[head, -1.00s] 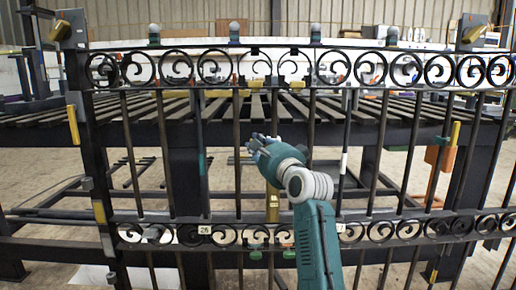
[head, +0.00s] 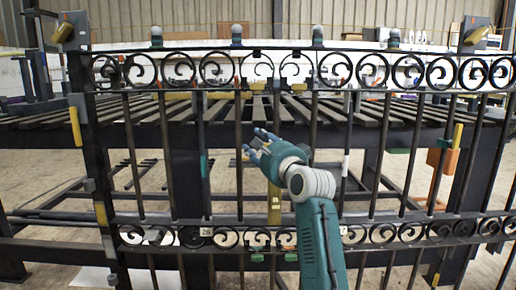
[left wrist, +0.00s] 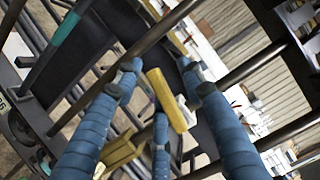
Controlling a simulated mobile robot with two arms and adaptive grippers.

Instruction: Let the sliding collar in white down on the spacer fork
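The gate's scrollwork panel holds several upright dark bars. A white collar (head: 345,165) sits around one bar right of the middle, about mid-height. I cannot make out which part is the spacer fork. My left gripper (head: 254,143) is in front of the bars near the middle, left of the white collar and apart from it. Its blue fingers are spread. In the left wrist view the fingers (left wrist: 160,90) also stand apart, with a yellow block (left wrist: 166,101) showing between them; I cannot tell its distance. My right gripper is not in view.
A teal collar (head: 205,166) is on a bar to the left. A yellow piece (head: 274,205) is below my left gripper. An orange box (head: 442,163) hangs at the right. A slatted dark table (head: 290,108) stands behind the gate.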

